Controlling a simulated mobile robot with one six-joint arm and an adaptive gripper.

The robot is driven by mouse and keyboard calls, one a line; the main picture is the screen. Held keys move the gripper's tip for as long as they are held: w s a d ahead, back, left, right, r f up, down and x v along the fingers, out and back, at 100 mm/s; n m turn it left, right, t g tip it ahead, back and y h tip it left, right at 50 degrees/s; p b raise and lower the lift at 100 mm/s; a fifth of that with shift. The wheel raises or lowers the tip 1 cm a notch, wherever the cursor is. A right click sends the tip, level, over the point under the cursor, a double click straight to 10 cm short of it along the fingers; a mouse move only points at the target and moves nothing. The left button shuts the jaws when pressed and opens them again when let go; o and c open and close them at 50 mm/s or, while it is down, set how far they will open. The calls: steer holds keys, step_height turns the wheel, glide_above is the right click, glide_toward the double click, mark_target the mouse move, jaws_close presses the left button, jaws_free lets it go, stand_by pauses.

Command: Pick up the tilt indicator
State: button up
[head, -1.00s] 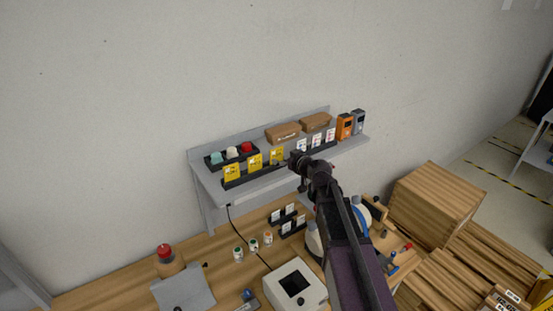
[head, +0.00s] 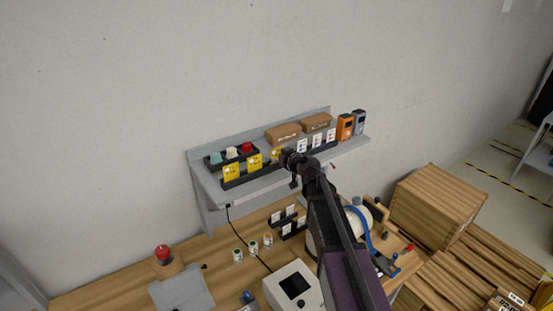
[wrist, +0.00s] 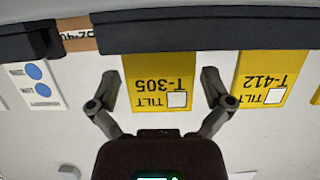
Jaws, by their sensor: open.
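The yellow tilt indicator marked T-305 (wrist: 158,82) stands in a dark rack on the shelf and appears upside down in the wrist view. In the head view it is the rightmost yellow card (head: 276,154), partly covered by my arm's end. My gripper (wrist: 158,78) is open, with one finger on each side of this card. I cannot tell whether either finger touches it. A second tilt indicator, T-412 (wrist: 262,78), stands close to the right finger in the wrist view. Another yellow card (head: 231,173) is at the rack's left end.
White cards with blue dots (wrist: 36,80) stand left of my gripper in the wrist view. The dark rack rail (wrist: 200,30) runs close beyond the fingertips. Brown boxes (head: 283,134) and coloured domes (head: 231,153) sit behind. A wooden bench (head: 110,290) lies below.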

stand_by(0.3)
steer(key=c, duration=0.7)
steer(key=shift+o, duration=0.2)
steer(key=shift+r, duration=0.2)
step_height(320, 180, up, 4)
steer(key=p, duration=0.4)
steer(key=shift+f, duration=0.15)
steer(key=s+p, duration=0.1)
steer(key=s, duration=1.5)
steer(key=shift+d+r, duration=0.15)
steer(key=shift+r, duration=0.3)
